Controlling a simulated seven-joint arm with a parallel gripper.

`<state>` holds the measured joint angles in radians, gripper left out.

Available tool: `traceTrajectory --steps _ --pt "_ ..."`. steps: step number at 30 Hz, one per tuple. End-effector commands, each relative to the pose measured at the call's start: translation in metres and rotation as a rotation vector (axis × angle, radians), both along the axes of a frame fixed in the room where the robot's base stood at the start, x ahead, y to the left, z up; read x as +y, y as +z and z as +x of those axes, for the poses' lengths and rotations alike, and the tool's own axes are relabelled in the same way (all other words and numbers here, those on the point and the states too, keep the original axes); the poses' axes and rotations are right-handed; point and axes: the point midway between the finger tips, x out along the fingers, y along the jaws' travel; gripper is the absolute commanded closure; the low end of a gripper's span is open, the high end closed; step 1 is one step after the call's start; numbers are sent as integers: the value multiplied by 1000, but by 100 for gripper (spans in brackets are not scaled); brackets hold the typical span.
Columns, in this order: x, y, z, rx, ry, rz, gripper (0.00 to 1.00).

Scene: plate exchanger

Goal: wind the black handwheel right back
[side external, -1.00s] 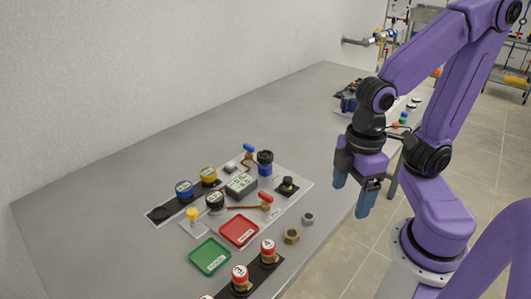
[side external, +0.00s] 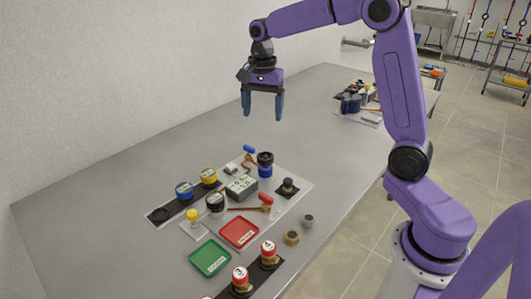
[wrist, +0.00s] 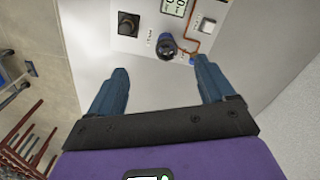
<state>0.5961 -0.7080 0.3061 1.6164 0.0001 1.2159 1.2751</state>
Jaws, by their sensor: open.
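A black round wheel-like top on a blue body (side external: 265,160) stands at the back of the light panel; it looks like the handwheel, and it also shows in the wrist view (wrist: 166,46), just beyond my fingertips. A second black knob (side external: 288,185) sits on a dark square base nearer the table's right edge; it also shows in the wrist view (wrist: 128,22). I cannot read the wheel's turned position. My gripper (side external: 263,107) is open and empty, pointing down, well above the table; its two blue fingers (wrist: 161,68) are spread apart in the wrist view.
Near the wheel stand a blue-handled valve (side external: 249,149), a grey display box (side external: 241,186) and a red-handled valve (side external: 265,199). Green (side external: 210,258) and red (side external: 239,232) trays lie in front. The table's left and back surface (side external: 130,150) is clear.

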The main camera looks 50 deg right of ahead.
Motion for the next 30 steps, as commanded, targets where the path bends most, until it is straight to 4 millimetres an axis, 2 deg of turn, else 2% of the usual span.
traceTrajectory --steps 3,6,13,30 --pt "-26 -1 18 3 -173 0 18" --pt "-38 -1 24 4 -253 0 18" --pt "-43 -13 26 6 -290 -1 18" --pt "-43 -117 25 9 -286 -1 18"
